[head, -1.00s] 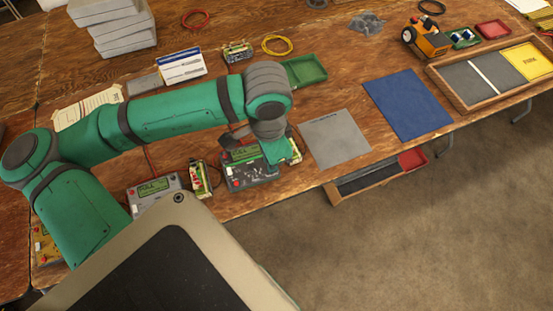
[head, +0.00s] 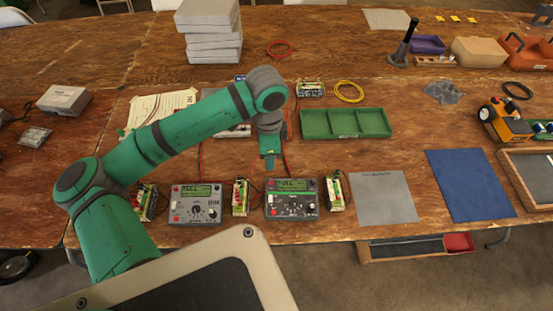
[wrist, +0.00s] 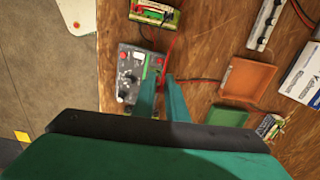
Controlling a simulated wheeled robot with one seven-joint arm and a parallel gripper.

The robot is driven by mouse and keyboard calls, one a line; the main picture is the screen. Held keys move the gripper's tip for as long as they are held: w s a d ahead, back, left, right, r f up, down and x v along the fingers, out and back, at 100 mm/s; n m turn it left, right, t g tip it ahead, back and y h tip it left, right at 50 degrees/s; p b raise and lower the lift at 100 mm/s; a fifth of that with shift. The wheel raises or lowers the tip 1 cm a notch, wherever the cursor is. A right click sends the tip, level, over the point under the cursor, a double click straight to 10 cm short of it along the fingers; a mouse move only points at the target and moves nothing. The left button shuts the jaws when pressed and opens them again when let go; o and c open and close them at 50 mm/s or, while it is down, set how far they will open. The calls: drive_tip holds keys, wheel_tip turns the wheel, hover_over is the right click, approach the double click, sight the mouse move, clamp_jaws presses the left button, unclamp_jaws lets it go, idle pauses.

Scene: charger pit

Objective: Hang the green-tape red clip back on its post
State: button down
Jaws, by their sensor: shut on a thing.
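My gripper (head: 268,162) hangs just behind the right-hand charger (head: 292,199) in the head view. In the wrist view its two fingers (wrist: 161,92) are close together over the edge of a charger (wrist: 130,72) with knobs and red buttons. A red lead (wrist: 168,48) runs to the fingertips, which are shut on what appears to be the red clip. The clip is mostly hidden by the fingers, and I cannot make out its green tape. The post is too small to make out. A second charger (head: 195,204) stands to the left.
Battery packs (head: 240,197) (head: 335,191) stand beside the chargers. A green compartment tray (head: 345,123) is behind to the right. A grey mat (head: 383,198) and a blue mat (head: 470,186) lie flat to the right. Grey slabs (head: 210,30) are stacked at the back.

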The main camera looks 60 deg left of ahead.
sight(270, 179)
drive_tip(key=shift+f, duration=1)
drive_tip(key=shift+f, duration=0.15)
drive_tip(key=shift+f, duration=3.35)
drive_tip(key=shift+f, duration=0.25)
drive_tip(key=c, duration=1.7)
unclamp_jaws()
drive_tip(key=shift+o, duration=1.1)
